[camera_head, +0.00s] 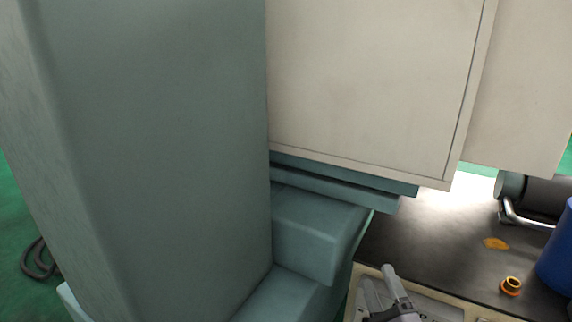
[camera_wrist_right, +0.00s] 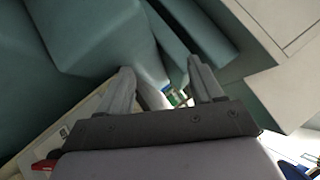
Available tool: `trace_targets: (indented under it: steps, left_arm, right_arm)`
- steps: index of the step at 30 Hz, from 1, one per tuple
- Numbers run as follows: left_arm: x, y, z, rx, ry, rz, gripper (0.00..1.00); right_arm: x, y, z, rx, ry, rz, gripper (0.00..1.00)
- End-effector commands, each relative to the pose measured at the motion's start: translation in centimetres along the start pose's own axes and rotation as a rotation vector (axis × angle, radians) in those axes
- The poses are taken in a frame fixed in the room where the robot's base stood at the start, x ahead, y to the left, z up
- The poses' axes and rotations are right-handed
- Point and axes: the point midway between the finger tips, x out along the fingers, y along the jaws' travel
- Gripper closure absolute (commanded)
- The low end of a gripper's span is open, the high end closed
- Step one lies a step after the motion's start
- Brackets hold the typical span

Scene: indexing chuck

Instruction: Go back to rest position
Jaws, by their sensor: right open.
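My right gripper (camera_head: 382,283) shows at the bottom edge of the head view, just right of the teal machine's lower ledge. In the right wrist view its two grey fingers (camera_wrist_right: 160,76) stand apart with nothing held between them. Teal machine surfaces and a pale panel lie beyond the fingertips there. A small green and blue patch shows between the fingers, too small to identify. My left gripper is not in view. No chuck can be made out.
A large teal machine column (camera_head: 150,150) and a cream cabinet (camera_head: 370,80) fill most of the head view. At right, a dark bench top (camera_head: 425,240) carries a brass-coloured ring (camera_head: 511,286), a blue cylinder (camera_head: 557,255) and a dark motor-like part (camera_head: 545,195). Black cable (camera_head: 38,262) lies on the green floor.

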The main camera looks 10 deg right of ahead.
Motion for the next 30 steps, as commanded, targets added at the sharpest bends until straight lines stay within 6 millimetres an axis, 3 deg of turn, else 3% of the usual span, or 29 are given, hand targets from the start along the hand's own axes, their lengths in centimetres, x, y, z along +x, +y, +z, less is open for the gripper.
trace_targets:
  steps: [5,9,15,21,27,30]
  left_arm:
    - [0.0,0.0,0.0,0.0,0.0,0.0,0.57]
    - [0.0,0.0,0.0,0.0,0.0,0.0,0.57]
    - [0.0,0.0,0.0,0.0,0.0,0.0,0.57]
    - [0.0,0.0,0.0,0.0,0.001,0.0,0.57]
    - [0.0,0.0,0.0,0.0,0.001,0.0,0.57]
    - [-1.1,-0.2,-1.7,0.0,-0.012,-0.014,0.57]
  right_arm:
    - [-2.4,2.2,4.5,-0.217,-0.077,0.142,0.34]
    - [-5.3,3.5,8.8,-0.504,-0.194,0.273,0.34]
    - [-9.7,3.7,13.2,-0.94,-0.39,0.413,0.34]
    - [-13.7,2.5,15.2,-1.347,-0.594,0.51,0.34]
    - [-17.1,0.5,15.6,-1.676,-0.787,0.586,0.34]
    - [-16.6,-1.5,15.7,-1.706,-0.801,0.609,0.34]
